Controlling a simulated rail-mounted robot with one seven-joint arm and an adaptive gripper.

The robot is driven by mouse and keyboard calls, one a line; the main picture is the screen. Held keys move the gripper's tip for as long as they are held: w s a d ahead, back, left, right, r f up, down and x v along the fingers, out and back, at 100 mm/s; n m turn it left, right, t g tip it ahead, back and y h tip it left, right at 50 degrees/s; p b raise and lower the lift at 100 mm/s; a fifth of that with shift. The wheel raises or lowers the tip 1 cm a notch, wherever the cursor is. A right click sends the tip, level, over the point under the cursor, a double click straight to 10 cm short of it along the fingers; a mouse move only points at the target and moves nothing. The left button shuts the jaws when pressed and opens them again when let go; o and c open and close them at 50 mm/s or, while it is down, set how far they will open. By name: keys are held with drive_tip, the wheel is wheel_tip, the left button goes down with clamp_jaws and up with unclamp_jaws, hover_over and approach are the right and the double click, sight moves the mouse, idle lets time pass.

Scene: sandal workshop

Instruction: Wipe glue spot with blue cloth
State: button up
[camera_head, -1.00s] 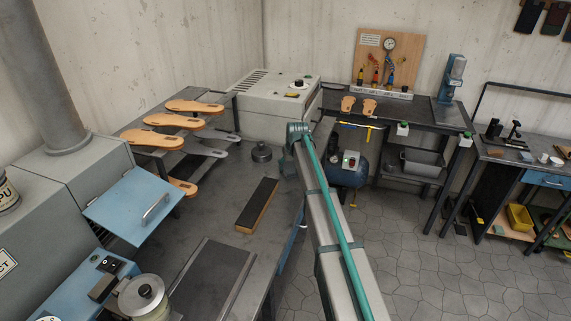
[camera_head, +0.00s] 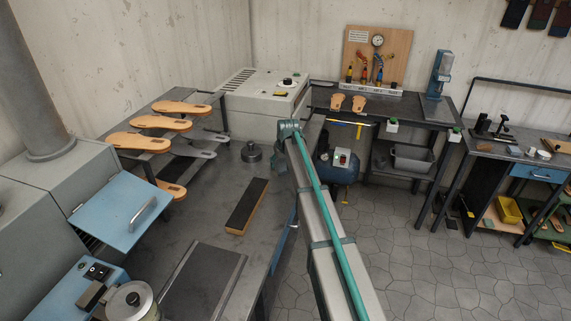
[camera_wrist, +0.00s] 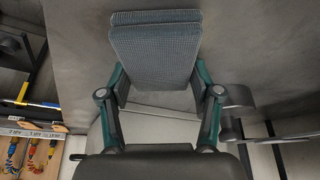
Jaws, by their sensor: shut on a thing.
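A folded blue-grey cloth (camera_wrist: 155,52) with a woven texture fills the upper middle of the wrist view. My gripper (camera_wrist: 158,84) is shut on it, with one finger at each side edge. The cloth hangs over a plain grey bench surface (camera_wrist: 240,40); I cannot tell whether it touches it. In the head view my arm's links hide the gripper and the cloth. No glue spot can be made out in either view.
Sandal soles (camera_head: 160,123) sit on a rack at left. A grey machine (camera_head: 265,100) stands at the back.

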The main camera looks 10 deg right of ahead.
drive_tip(key=shift+w+a, duration=0.5)
drive_tip(key=shift+a, duration=0.4)
drive_tip(key=shift+w+a, duration=0.45)
drive_tip(key=shift+a, duration=0.4)
drive_tip(key=shift+w+d, duration=0.35)
drive_tip(key=shift+w, duration=0.35)
drive_tip(key=shift+s+d, duration=0.6)
drive_tip(key=shift+d, duration=0.5)
drive_tip(key=shift+s+d, duration=0.65)
drive_tip(key=shift+d, duration=0.5)
drive_tip(key=shift+s+d, duration=0.6)
drive_tip(key=shift+d, duration=0.5)
wheel_tip(320, 180, up, 8)
drive_tip(key=p, duration=0.2)
drive_tip(key=shift+p, duration=0.3)
